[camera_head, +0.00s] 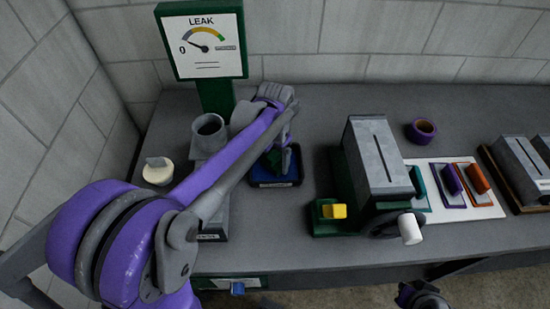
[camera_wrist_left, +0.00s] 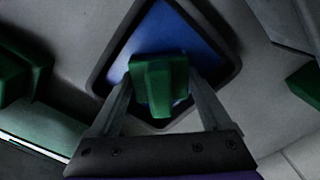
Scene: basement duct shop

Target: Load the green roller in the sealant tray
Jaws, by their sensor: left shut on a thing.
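My left gripper (camera_head: 281,152) reaches over the sealant tray (camera_head: 276,184), a small dark-rimmed tray with a blue inside. It is shut on the green roller (camera_wrist_left: 160,82), which shows between the two fingers in the left wrist view. The tray's blue inside (camera_wrist_left: 166,28) shows behind the roller there. The roller is over or in the tray; I cannot tell whether it touches the blue. In the head view the arm and gripper hide much of the roller. My right gripper (camera_head: 422,295) shows only partly at the bottom edge, its fingers unclear.
A LEAK gauge sign (camera_head: 207,45) stands behind. A grey cup (camera_head: 208,130) and a cream round pot (camera_head: 158,171) are left of the tray. A grey slotted machine (camera_head: 378,155) with a white-handled crank, a white board (camera_head: 478,205) and a purple roll (camera_head: 421,130) are right.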

